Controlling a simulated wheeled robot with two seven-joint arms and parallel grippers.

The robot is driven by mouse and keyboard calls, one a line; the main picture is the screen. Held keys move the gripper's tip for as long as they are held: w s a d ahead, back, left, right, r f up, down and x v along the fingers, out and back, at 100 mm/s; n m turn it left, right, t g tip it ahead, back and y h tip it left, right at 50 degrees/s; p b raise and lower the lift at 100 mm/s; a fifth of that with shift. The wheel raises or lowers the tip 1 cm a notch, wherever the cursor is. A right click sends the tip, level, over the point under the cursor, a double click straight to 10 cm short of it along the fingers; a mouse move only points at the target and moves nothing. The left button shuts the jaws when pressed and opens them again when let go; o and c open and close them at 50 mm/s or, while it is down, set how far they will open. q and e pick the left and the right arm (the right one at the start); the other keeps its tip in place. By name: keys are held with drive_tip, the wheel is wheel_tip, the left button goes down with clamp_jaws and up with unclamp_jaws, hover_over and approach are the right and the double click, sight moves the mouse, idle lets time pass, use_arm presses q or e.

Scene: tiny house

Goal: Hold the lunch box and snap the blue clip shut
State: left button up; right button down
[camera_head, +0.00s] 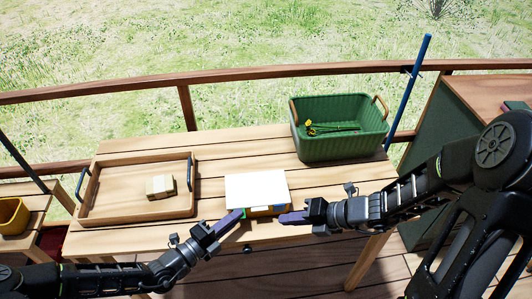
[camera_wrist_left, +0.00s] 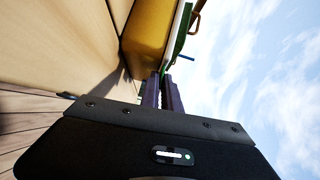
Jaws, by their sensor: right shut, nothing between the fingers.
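The lunch box has a white lid (camera_head: 256,187) and stands near the front edge of the wooden table. A small blue patch, likely the blue clip (camera_head: 278,208), shows on its front side beside my right fingertips. My left gripper (camera_head: 241,213) has its purple fingertips at the box's front left corner. The left wrist view shows the yellow body of the lunch box (camera_wrist_left: 148,30) just beyond the fingers; whether they grip it is unclear. My right gripper (camera_head: 284,218) is shut and empty, close to the front right of the box. The fingers hide part of the box front.
A wooden tray (camera_head: 110,205) with a light block (camera_head: 160,187) lies to the left. A green basket (camera_head: 340,145) with a yellow-green item inside stands at the back right. A yellow container (camera_head: 10,218) is at far left.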

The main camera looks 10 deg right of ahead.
use_arm(q)
drive_tip(key=o, duration=0.4)
drive_tip(key=shift+a, duration=0.1)
drive_tip(key=v, duration=1.1)
drive_tip(key=shift+s+a+r, duration=0.1)
drive_tip(key=shift+s+a, duration=0.15)
drive_tip(key=shift+a, duration=0.05)
